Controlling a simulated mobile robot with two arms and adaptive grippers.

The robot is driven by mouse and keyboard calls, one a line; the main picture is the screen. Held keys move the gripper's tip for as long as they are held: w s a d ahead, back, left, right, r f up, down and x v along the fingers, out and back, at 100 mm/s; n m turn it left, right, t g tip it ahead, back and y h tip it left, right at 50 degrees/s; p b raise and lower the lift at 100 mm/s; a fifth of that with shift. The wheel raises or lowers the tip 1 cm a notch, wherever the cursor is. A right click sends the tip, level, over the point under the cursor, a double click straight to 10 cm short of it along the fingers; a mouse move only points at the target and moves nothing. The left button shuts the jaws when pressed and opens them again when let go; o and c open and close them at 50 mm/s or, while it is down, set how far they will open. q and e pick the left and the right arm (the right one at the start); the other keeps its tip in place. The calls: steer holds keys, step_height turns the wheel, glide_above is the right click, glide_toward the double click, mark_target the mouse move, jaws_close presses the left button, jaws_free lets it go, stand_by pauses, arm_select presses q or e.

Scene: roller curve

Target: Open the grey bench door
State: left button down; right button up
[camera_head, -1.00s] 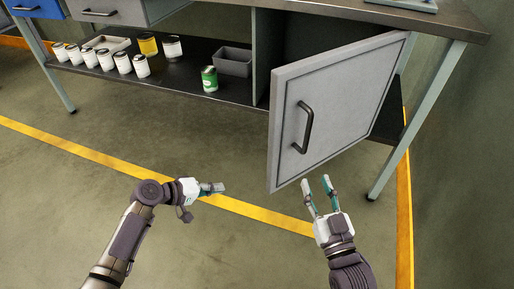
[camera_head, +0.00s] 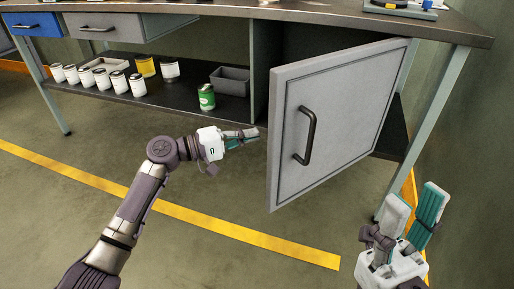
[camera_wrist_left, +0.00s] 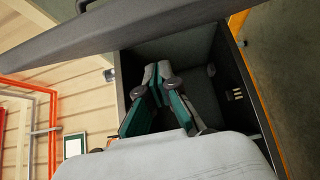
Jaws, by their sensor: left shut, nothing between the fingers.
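The grey bench door (camera_head: 341,118) stands partly open, swung out from the bench compartment. Its dark bar handle (camera_head: 305,136) faces me and nothing holds it. The dark compartment shows behind the door's top edge. My left gripper (camera_head: 256,132) is shut and empty, with its tips close to the door's free left edge; contact cannot be told. In the left wrist view the shut fingers (camera_wrist_left: 152,72) point toward the open compartment (camera_wrist_left: 190,48), with the grey door (camera_wrist_left: 120,30) crossing above. My right gripper (camera_head: 424,192) is open and empty at the lower right, in front of the bench leg.
A green can (camera_head: 207,97), a grey bin (camera_head: 231,80) and several white cans (camera_head: 98,80) stand on the lower shelf (camera_head: 180,94). A blue drawer (camera_head: 33,24) and a grey drawer (camera_head: 98,25) are at upper left. The floor before the bench is clear.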

arm_select(q)
steer(key=s+d, duration=0.2)
steer(key=s, duration=0.1)
steer(key=shift+s, duration=0.2)
stand_by(0.3)
